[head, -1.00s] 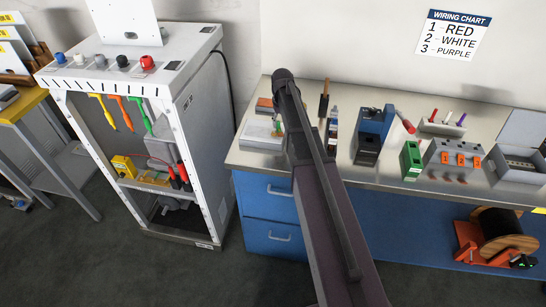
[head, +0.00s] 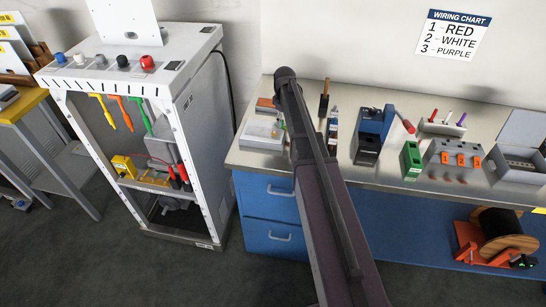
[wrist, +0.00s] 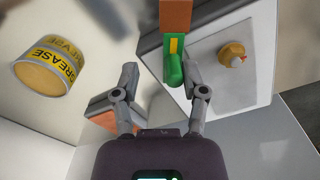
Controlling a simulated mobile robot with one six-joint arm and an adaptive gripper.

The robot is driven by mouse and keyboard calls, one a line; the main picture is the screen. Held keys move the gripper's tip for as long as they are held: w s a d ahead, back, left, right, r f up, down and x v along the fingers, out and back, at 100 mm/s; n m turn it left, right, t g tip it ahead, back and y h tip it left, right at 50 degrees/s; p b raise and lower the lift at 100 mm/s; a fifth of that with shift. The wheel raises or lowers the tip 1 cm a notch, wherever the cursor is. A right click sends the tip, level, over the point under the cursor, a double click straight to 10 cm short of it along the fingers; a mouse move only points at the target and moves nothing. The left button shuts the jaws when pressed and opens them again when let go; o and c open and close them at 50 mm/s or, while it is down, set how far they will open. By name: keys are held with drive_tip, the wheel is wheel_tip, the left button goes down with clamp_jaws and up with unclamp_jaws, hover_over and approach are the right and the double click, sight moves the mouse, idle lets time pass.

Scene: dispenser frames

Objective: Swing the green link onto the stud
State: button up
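In the wrist view my gripper (wrist: 161,75) has its two fingers apart. A green link (wrist: 175,72) with a yellow strip lies between them, close to the right finger and with a clear gap to the left one. I cannot tell whether the right finger touches it. An orange-brown block (wrist: 176,14) is at the link's far end.
A yellow-labelled grease can (wrist: 48,68) is at left in the wrist view, near an orange block (wrist: 113,112). On the bench right of my arm stand a blue device (head: 372,130), a green block (head: 411,160) and a grey box (head: 452,156). A cabinet (head: 190,120) stands left.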

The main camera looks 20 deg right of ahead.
drive_tip(key=shift+r+p, duration=6.75)
drive_tip(key=shift+r, duration=0.3)
drive_tip(key=s+a+f+m+b, duration=0.1)
drive_tip(key=s+a, duration=0.3)
drive_tip(key=s, duration=0.4)
drive_tip(key=s+a+f+m+b, duration=0.2)
drive_tip(key=s+a+m, duration=0.1)
drive_tip(key=s, duration=0.6)
drive_tip(key=s+a+f+m+b, duration=0.1)
drive_tip(key=s+a+m, duration=0.2)
drive_tip(key=s, duration=0.6)
drive_tip(key=shift+s+a+f+b, duration=0.15)
drive_tip(key=shift+a+f+b, duration=0.2)
drive_tip(key=shift+a, duration=0.6)
drive_tip(key=w+d+r+n+p, duration=0.2)
drive_tip(key=w+d+n, duration=0.2)
drive_tip(key=w, duration=0.8)
drive_tip(key=w+d+r+n+p, duration=0.2)
drive_tip(key=w+d+n, duration=0.2)
drive_tip(key=w, duration=0.9)
drive_tip(key=d, duration=0.3)
drive_tip(key=shift+w+r, duration=0.2)
drive_tip(key=shift+w, duration=0.05)
drive_tip(key=shift+f, duration=0.25)
wheel_tip(320, 180, down, 13)
drive_tip(key=b, duration=1.3)
drive_tip(key=shift+f, duration=0.15)
